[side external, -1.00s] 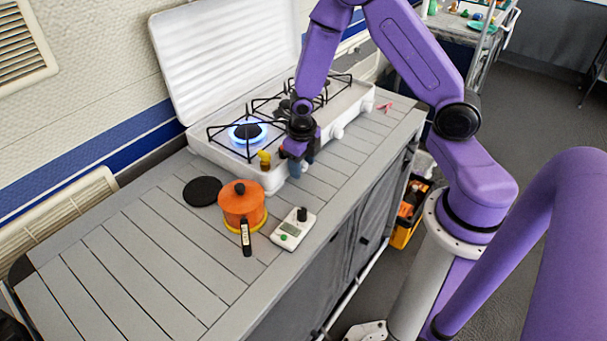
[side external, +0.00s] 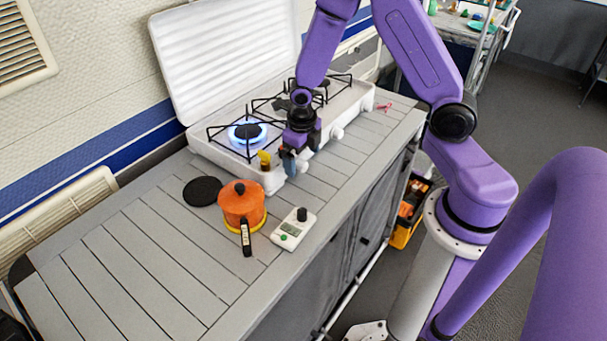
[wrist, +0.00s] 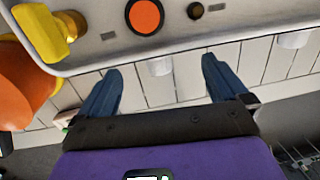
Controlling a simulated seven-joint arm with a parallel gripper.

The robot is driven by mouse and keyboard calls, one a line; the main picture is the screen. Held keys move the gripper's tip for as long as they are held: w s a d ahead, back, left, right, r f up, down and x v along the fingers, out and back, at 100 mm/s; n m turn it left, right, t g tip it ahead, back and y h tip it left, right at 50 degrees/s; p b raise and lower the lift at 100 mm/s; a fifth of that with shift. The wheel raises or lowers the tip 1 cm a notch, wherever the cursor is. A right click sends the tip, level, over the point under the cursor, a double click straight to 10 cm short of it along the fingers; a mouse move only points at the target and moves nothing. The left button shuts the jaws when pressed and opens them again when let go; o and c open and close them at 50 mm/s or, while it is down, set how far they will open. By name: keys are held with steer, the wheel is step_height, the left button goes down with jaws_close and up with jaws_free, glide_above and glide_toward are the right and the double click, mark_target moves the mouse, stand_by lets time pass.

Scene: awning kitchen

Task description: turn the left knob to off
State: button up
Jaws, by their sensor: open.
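The white gas stove (side external: 229,160) stands on the counter with its lid up, and a blue flame (side external: 248,132) burns on its left burner. White knobs line its front face. In the wrist view the left knob (wrist: 160,66) lies between the two blue fingertips of my gripper (wrist: 161,70), with space on both sides. My gripper (side external: 293,165) is open at the stove's front, and it largely hides the left knob in the side view. Another knob (wrist: 293,40) is further right. The left knob's pointer is not readable.
A yellow fitting (side external: 264,159) stands at the stove's front left. An orange pot (side external: 241,202), a black disc (side external: 202,191) and a white timer-like device (side external: 293,231) lie left and in front of the stove. The counter's left part is clear.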

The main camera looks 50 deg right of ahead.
mark_target(303, 165)
steer(key=shift+s+a+r, duration=0.1)
steer(key=shift+a+r, duration=0.05)
steer(key=shift+r, duration=2)
